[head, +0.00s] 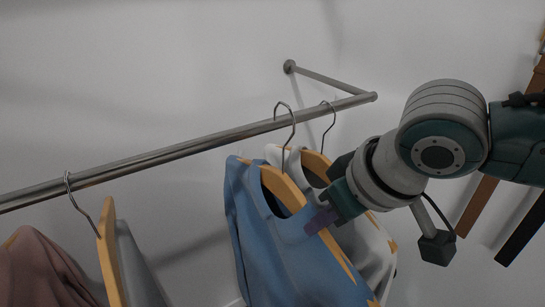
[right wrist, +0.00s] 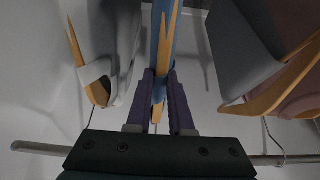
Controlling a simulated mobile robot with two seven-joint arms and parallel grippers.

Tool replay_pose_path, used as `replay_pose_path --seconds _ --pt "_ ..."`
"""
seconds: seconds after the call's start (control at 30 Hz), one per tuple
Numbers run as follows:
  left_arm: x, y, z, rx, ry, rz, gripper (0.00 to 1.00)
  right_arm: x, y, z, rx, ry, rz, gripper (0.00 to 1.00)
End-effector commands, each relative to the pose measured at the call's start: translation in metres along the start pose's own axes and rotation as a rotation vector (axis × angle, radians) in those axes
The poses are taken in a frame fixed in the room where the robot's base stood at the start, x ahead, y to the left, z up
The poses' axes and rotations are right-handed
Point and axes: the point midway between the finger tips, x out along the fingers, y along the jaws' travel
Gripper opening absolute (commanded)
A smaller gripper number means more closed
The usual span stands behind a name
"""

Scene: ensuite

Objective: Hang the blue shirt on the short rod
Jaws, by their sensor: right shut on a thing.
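The blue shirt (head: 265,240) hangs on a wooden hanger (head: 283,187) with a wire hook. My right gripper (head: 322,218) is shut on this hanger and shirt at the near side. They also show between its purple fingers (right wrist: 162,88) in the right wrist view. The hook (head: 291,125) rises above the metal rod (head: 215,140) and overlaps it in the head view; I cannot tell whether it bears on the rod. My left gripper is out of view.
A white shirt (head: 375,245) hangs just behind the blue one. A pinkish shirt (head: 38,270) and a grey garment (head: 140,270) hang at the left. The rod between them and the blue shirt is bare. The rod's right end joins a wall bracket (head: 325,79).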

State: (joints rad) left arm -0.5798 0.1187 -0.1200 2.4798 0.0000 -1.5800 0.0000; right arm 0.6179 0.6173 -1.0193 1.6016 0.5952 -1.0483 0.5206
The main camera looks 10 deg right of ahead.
Motion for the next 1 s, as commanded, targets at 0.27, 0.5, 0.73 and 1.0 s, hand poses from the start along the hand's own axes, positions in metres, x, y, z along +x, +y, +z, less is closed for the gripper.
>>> replay_pose_path --seconds 0.27,0.5,0.73,1.0 --pt "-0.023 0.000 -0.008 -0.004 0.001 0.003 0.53 -0.015 0.000 0.019 0.001 0.001 0.001 0.00" --pt "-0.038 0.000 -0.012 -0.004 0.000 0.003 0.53 -0.025 0.000 0.038 0.001 0.001 0.000 0.00" --pt "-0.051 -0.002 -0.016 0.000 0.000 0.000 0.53 -0.035 -0.001 0.056 0.001 0.000 0.000 0.00" --pt "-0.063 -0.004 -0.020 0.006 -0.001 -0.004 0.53 -0.044 -0.001 0.074 0.002 0.002 0.000 0.00"
